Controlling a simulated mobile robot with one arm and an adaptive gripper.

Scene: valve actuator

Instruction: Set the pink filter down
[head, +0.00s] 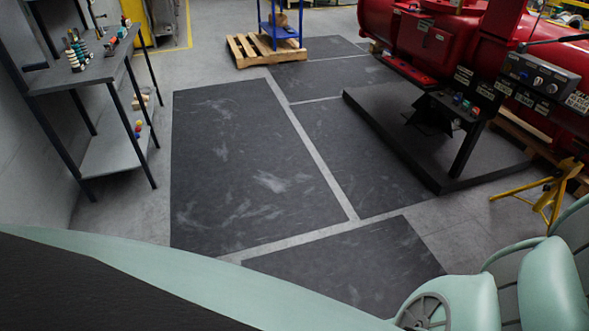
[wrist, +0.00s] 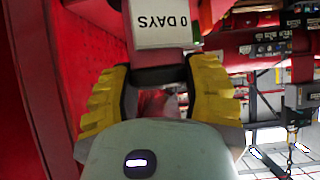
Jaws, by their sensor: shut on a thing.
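In the wrist view, my gripper (wrist: 160,92) has its two yellow ridged fingers around a pinkish-red piece, which I take to be the pink filter (wrist: 158,103). Only a small part of it shows between the fingers. My own pale green wrist housing hides its lower part, so its full shape and tilt cannot be told. A red body with a white "0 DAYS" label (wrist: 162,25) lies just beyond the fingertips. I cannot tell whether the filter touches it. Neither the gripper nor the filter can be made out in the head view.
A dark shelf table (head: 85,68) with small valve parts stands at left. Red machinery (head: 410,45) and a control panel (head: 540,75) are at right, near a yellow stand (head: 545,190). A wooden pallet (head: 262,52) lies at the back. The dark floor mats (head: 235,150) are clear.

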